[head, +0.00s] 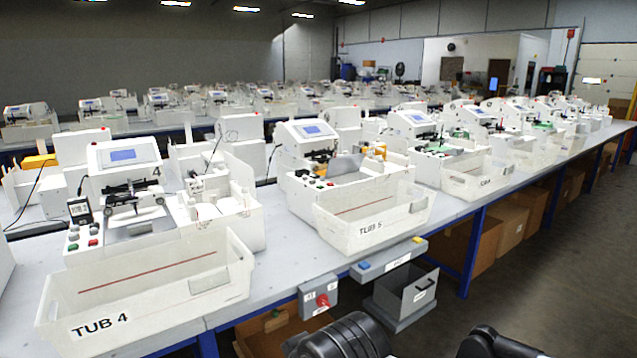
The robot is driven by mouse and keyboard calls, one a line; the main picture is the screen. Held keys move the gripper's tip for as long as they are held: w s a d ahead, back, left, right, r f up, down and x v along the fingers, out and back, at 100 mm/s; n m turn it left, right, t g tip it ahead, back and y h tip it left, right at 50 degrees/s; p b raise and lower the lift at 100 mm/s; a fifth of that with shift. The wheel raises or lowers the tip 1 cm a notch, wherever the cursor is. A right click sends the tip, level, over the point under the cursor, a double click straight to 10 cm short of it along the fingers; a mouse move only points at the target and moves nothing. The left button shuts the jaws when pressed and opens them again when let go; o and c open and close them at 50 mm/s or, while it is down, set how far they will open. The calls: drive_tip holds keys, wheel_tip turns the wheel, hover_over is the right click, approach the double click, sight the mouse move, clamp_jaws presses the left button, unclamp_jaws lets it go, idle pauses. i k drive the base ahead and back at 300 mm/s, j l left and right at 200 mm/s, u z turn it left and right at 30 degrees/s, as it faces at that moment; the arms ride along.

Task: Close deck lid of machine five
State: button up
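Machine five (305,190) is the white machine with a blue screen behind the tub labelled TUB 5 (340,236), near the picture's middle. A grey plate (345,164) on its deck, which looks like the deck lid, appears tilted up rather than flat. Its hinge and the deck under it are too small to make out. Dark parts of my arm show at the bottom edge. My gripper's fingertips are not in view, and nothing of mine touches the machine.
Machine four (124,157) with TUB 4 (150,290) stands to the left, and more machines run off to the right. A grey box with a red knob (321,300) and a grey bin (402,297) sit at the bench's front edge. Open floor lies at right.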

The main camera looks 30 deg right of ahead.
sight(344, 165)
drive_tip(key=z, duration=0.95)
